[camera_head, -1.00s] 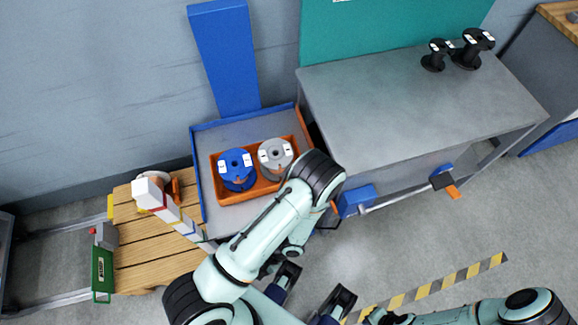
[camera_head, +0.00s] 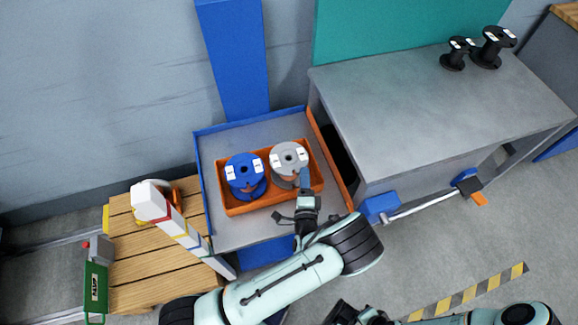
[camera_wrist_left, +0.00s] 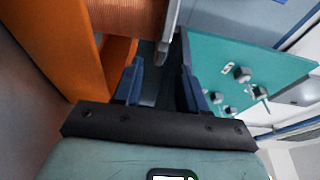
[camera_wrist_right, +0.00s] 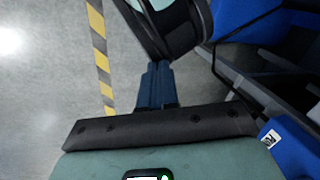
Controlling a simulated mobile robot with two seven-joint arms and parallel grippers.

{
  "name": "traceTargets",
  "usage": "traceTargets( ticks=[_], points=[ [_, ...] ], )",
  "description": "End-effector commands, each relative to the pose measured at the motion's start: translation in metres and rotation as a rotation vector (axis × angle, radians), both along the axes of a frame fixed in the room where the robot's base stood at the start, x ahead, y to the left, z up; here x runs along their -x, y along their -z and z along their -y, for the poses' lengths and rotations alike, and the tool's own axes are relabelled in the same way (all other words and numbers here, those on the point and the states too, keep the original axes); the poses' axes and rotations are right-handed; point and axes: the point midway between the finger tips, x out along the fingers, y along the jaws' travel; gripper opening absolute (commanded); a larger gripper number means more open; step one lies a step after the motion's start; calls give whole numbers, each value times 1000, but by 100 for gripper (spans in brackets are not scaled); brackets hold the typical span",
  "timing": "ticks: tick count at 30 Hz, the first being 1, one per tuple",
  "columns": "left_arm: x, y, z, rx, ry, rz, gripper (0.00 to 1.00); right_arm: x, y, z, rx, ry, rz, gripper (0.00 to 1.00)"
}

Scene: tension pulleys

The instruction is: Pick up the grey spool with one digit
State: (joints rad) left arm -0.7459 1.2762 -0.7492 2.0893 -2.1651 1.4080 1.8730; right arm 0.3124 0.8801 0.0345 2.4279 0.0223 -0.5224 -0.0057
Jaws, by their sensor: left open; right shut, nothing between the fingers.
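The grey spool (camera_head: 289,153) stands upright in an orange bin, beside a blue spool (camera_head: 240,170) on its left. White labels show on both, too small to read. My left gripper (camera_head: 305,179) is open at the near side of the grey spool, overlapping its lower edge in the head view. In the left wrist view, copper-coloured winding (camera_wrist_left: 115,15) and a grey flange edge (camera_wrist_left: 172,35) lie just ahead of the open fingers (camera_wrist_left: 158,85). Contact cannot be told. My right gripper (camera_wrist_right: 156,85) is shut and empty, away from the spools.
The orange bin (camera_head: 230,209) sits in a blue-and-orange-edged grey tray (camera_head: 222,133). A grey table (camera_head: 430,110) to the right carries black spools (camera_head: 490,48). A wooden platform (camera_head: 160,265) and a white striped post (camera_head: 180,230) stand to the left.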

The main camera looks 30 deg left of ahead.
Motion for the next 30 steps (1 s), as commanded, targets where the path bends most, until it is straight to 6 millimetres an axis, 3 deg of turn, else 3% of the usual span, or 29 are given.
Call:
traceTargets(
  ticks=[18,26,30],
  points=[
    [-59,2,-34,-1,-3,-1,42,-27,20,14,36,30,71,0],
    [-61,1,-35,0,-2,-2,42,-28,20,14,37,31,74,0],
    [-61,1,-35,0,-3,-1,0,-28,20,14,36,31,74,0]
  ],
)
